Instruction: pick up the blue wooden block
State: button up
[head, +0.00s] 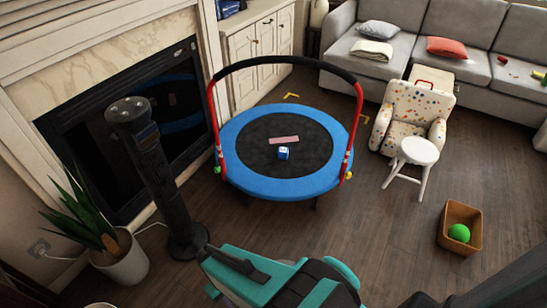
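A small blue block (283,153) with pale markings lies on the black mat of a round trampoline (243,177) with a blue rim. It sits just in front of a flat pinkish piece. My arm, teal and black, crosses the bottom middle of the head view. My gripper (212,272) seems to be at its left end, low in the picture and well apart from the block. Its fingers cannot be made out clearly, so open or shut does not show. I see nothing held.
A red-posted handle with a black bar (285,61) arches over the trampoline. A black tower appliance (150,165) and potted plant (125,262) stand left. A spotted child's chair (410,112), white stool (418,150) and box (460,215) with a green ball stand right. Floor between is clear.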

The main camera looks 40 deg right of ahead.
aim_at(283, 153)
jog(key=z, duration=0.05)
jog(key=k, duration=0.3)
jog(key=u, duration=1.65)
jog(key=k, duration=0.3)
jog(key=u, duration=2.3)
jog(key=k, duration=1)
jog(key=z, duration=0.05)
